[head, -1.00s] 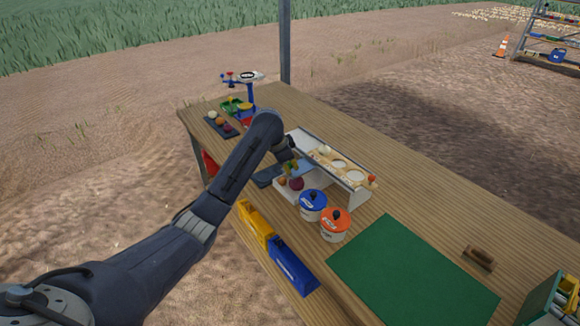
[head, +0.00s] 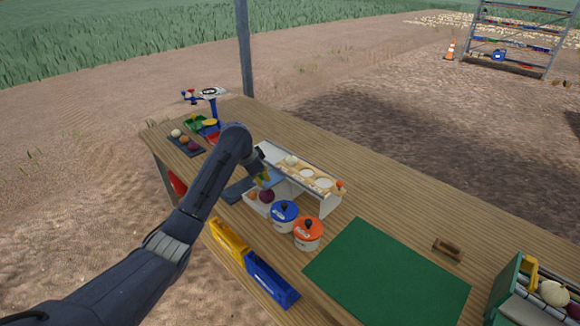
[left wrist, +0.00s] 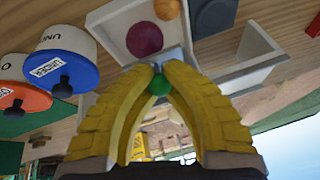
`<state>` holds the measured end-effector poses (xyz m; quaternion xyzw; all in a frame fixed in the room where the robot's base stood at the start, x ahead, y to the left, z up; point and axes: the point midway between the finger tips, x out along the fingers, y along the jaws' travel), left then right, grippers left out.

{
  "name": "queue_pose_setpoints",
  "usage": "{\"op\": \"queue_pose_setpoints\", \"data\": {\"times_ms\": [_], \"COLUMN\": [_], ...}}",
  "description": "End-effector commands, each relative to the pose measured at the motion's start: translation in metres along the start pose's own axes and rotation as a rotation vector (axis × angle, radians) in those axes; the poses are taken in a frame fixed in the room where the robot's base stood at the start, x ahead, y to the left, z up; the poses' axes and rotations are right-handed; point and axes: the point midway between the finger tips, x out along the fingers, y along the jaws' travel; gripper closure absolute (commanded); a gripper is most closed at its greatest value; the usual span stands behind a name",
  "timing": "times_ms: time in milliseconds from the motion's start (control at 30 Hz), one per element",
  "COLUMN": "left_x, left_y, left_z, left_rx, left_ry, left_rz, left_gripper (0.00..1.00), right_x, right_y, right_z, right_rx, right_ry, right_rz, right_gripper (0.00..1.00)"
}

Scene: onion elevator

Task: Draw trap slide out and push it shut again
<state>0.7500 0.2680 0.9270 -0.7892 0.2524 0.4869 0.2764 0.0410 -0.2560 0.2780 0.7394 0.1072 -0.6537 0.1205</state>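The white onion elevator (head: 325,205) stands on the table, with a wooden top that has round holes. My left gripper (head: 263,178) is at its near left side, above a white tray (head: 252,205) holding a dark red onion (head: 267,196) and an orange-brown one. In the left wrist view, the yellow fingers (left wrist: 160,80) close around a small green knob (left wrist: 160,85). A blue-grey plate (left wrist: 174,58), seemingly the trap slide, shows just behind the knob. How far it is out is hidden. My right gripper is out of view.
A blue-lidded pot (head: 284,214) and an orange-lidded pot (head: 308,233) stand close to the elevator's near side. Yellow and blue bins (head: 270,281) hang at the front edge. The green mat (head: 385,275) is bare. A scale (head: 212,102) stands at the far left.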

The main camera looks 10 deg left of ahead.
Motion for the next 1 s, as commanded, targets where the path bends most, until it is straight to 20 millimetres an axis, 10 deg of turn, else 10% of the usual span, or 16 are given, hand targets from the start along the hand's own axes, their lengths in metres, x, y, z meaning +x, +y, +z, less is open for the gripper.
{"op": "queue_pose_setpoints", "data": {"times_ms": [1000], "left_x": [0.018], "left_y": [-0.014], "left_z": [-0.047], "left_rx": [-0.004], "left_ry": [0.002], "left_rz": [-0.008], "left_gripper": [1.0], "right_x": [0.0], "right_y": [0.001], "right_z": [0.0], "right_rx": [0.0], "right_ry": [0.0], "right_rz": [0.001], "right_gripper": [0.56]}}
